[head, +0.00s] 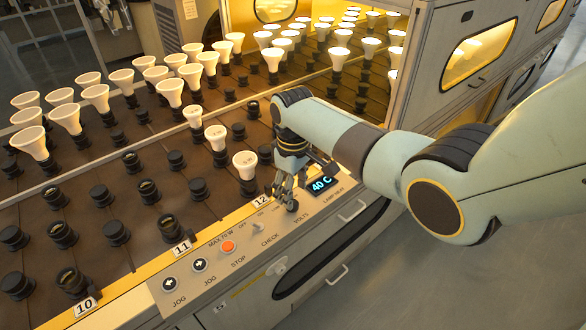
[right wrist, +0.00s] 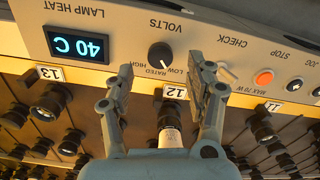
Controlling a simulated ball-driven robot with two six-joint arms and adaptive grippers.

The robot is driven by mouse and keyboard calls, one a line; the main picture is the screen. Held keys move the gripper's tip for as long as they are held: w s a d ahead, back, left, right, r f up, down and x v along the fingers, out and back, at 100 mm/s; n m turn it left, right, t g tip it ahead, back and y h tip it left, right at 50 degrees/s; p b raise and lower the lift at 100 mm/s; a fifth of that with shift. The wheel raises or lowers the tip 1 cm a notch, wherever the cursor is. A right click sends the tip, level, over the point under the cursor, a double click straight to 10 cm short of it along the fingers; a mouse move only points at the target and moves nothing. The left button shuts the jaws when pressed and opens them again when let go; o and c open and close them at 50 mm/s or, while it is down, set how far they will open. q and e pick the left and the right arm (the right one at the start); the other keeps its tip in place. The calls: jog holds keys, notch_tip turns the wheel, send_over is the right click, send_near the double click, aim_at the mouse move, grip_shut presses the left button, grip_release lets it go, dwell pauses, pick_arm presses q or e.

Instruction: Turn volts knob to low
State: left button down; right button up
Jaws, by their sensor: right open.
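The volts knob (right wrist: 160,55) is a round dark knob on the control panel, under the VOLTS label, with LOW, RATED and HIGH marked around it. I cannot clearly tell which mark it points to. In the right wrist view my right gripper (right wrist: 160,70) is open, its two fingers spread to either side of the knob's line, with nothing between the tips and no clear touch. In the head view the right gripper (head: 288,203) hangs over the panel near the VOLTS label and hides the knob. My left gripper is not in view.
The lit 40 C display (right wrist: 76,44) is beside the knob, and the orange stop button (right wrist: 264,78) is on its other side. A bulb (right wrist: 170,136) stands in a socket behind tag 12. Rows of sockets and white bulbs (head: 66,117) fill the rack.

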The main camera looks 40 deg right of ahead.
notch_tip(320, 180, up, 8)
jog(key=shift+f, duration=0.25)
dwell(0.4)
jog(key=s+f+m+b, duration=0.3)
jog(key=s+f+b, duration=0.5)
jog(key=s+f, duration=3.4)
jog(key=s, duration=0.4)
jog(key=shift+s+f+t+h, duration=0.3)
jog(key=shift+t+h, duration=0.1)
jog(key=shift+b, duration=0.3)
jog(key=shift+c, duration=0.3)
